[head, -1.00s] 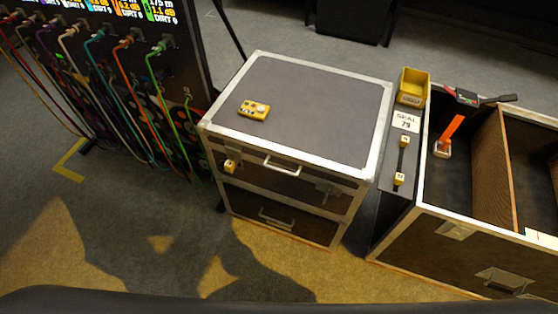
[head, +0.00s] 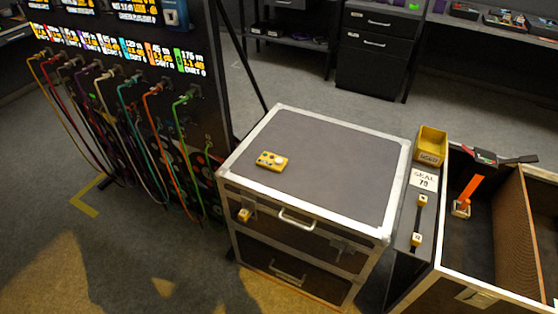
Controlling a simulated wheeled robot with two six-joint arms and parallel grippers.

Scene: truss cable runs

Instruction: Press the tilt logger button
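A small yellow device (head: 271,160) with a pale round button and small dark marks lies on the grey top of a flight case (head: 330,165), toward its left side. It looks like the tilt logger, but I cannot read a label on it. Nothing touches it. Neither of my grippers shows in the head view.
A tall panel (head: 135,85) with several coloured cables stands left of the case. At right, an open crate (head: 470,285) holds an orange-handled tool (head: 468,192). A yellow bin (head: 431,146) and a "SEAL 79" label (head: 424,180) sit beside it. Drawers (head: 378,45) stand behind.

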